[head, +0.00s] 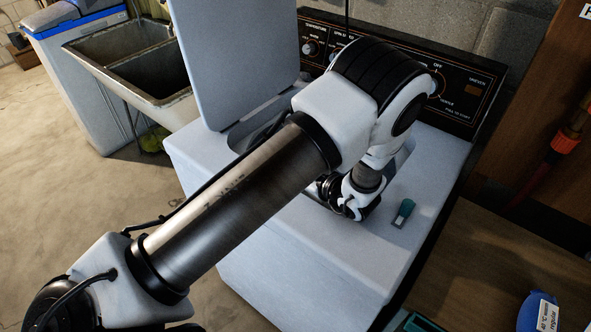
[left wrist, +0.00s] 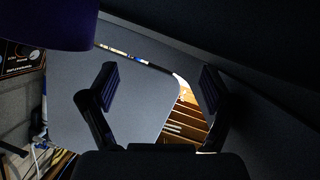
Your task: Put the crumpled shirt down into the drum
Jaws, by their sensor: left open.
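The white top-loading washer (head: 300,262) stands in the middle of the head view with its lid (head: 235,60) raised. My left arm crosses over the opening (head: 247,132) and covers most of it, so the inside of the drum is hidden. The crumpled shirt is not seen in either view. My left gripper (left wrist: 158,90) is open in the left wrist view, with nothing between its fingers. Behind them is a flat grey panel (left wrist: 125,95) with a rounded corner, which looks like the lid. In the head view the fingers cannot be made out. My right gripper is not in view.
The control panel (head: 455,90) runs along the washer's back. A small teal-and-grey object (head: 402,213) lies on its top, right of my arm. A sink (head: 137,70) stands at the left. A wooden surface (head: 480,265) with a blue container (head: 538,313) is at the lower right.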

